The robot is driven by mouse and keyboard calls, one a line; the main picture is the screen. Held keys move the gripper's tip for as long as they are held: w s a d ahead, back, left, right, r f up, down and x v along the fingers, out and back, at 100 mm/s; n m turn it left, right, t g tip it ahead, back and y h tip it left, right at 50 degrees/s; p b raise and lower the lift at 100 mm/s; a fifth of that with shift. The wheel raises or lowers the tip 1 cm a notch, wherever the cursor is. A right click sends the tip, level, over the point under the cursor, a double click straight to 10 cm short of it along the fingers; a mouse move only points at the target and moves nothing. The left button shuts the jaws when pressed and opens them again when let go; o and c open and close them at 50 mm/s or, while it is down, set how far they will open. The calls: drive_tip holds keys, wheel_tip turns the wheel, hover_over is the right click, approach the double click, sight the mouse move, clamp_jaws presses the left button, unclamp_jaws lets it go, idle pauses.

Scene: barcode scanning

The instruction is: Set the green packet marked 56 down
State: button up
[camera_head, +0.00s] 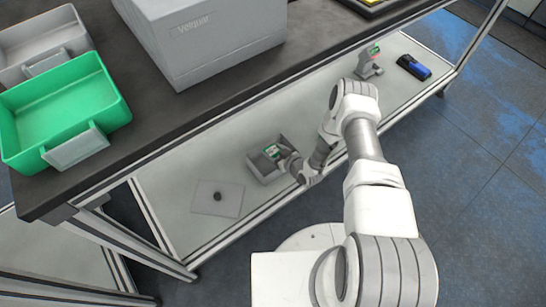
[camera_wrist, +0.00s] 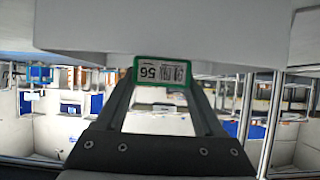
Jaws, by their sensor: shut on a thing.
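The green packet (camera_head: 271,151) is small, with a white label. In the wrist view the label of the packet (camera_wrist: 161,72) shows 56 upside down, along with a barcode. My gripper (camera_head: 279,153) is shut on it, with one finger on each side in the wrist view (camera_wrist: 161,85). In the head view the packet is at a small grey open tray (camera_head: 262,176) on the lower shelf. I cannot tell whether the packet touches the tray's floor. Part of the tray is hidden by my gripper and wrist.
A flat grey plate (camera_head: 231,205) with a dark round spot lies left of the tray. A grey stand (camera_head: 367,70) and a blue-black device (camera_head: 414,67) are farther right. The upper worktop holds a green bin (camera_head: 60,105), a grey bin (camera_head: 38,40) and a large grey box (camera_head: 215,45).

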sight(273, 156)
drive_tip(key=shift+f+b, duration=0.75)
drive_tip(key=shift+f, duration=1)
drive_tip(key=shift+f, duration=0.25)
drive_tip(key=shift+f, duration=0.35)
drive_tip(key=o, duration=1.1)
drive_tip(key=shift+s+f, duration=0.1)
drive_tip(key=o, duration=0.4)
drive_tip(key=shift+s+f, duration=0.1)
drive_tip(key=shift+o, duration=0.2)
drive_tip(key=shift+d, duration=0.1)
